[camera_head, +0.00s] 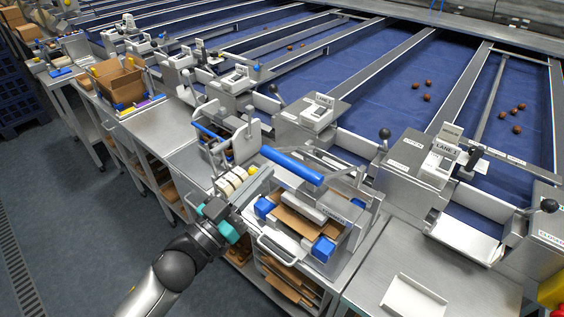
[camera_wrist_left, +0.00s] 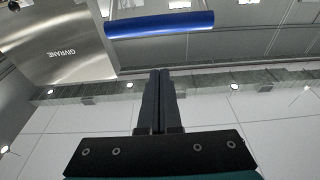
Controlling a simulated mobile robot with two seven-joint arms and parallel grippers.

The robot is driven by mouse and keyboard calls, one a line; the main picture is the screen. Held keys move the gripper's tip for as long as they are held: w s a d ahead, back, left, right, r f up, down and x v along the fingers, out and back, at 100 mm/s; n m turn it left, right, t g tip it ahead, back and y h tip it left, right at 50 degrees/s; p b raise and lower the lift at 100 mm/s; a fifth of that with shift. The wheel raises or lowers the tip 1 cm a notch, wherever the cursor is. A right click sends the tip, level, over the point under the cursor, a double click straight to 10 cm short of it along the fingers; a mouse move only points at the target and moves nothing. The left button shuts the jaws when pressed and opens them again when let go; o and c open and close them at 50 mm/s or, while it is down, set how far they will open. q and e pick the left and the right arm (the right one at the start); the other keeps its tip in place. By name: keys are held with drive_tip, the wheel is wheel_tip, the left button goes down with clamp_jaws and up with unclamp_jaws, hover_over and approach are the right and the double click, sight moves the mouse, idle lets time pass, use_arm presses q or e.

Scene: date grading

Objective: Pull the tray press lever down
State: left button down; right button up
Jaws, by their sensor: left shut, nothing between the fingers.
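The tray press lever has a thick blue grip bar (camera_head: 292,165), raised above the press in the head view. The same blue bar (camera_wrist_left: 160,24) crosses the top of the left wrist view. Below it in the head view, a brown cardboard tray (camera_head: 290,218) lies in the press between blue blocks (camera_head: 323,248). My left gripper (camera_head: 252,192) is at the left side of the press, lower than the bar. Its dark fingers (camera_wrist_left: 160,78) are shut with nothing between them, apart from the bar. My right gripper is not in view.
Rolls with a yellow end (camera_head: 235,182) stand close to my left gripper. A neighbouring press has a thinner blue bar (camera_head: 210,132). A white tray (camera_head: 412,298) lies on the steel bench (camera_head: 375,272) at right. Black-knobbed levers (camera_head: 384,134) stand behind. The floor at left is clear.

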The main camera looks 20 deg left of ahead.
sight(288, 164)
use_arm(q)
drive_tip(key=p+x, duration=0.1)
drive_tip(key=x, duration=0.9)
drive_tip(key=shift+f+p, duration=0.1)
drive_tip(key=shift+p, duration=0.3)
drive_tip(key=f, duration=0.1)
drive_tip(key=s+f, duration=0.1)
drive_tip(key=shift+a+f+b, duration=0.25)
drive_tip(key=shift+f+b, duration=0.05)
drive_tip(key=shift+b, duration=0.05)
drive_tip(key=shift+s+f, duration=0.35)
drive_tip(key=shift+f, duration=0.1)
drive_tip(key=shift+a, duration=0.1)
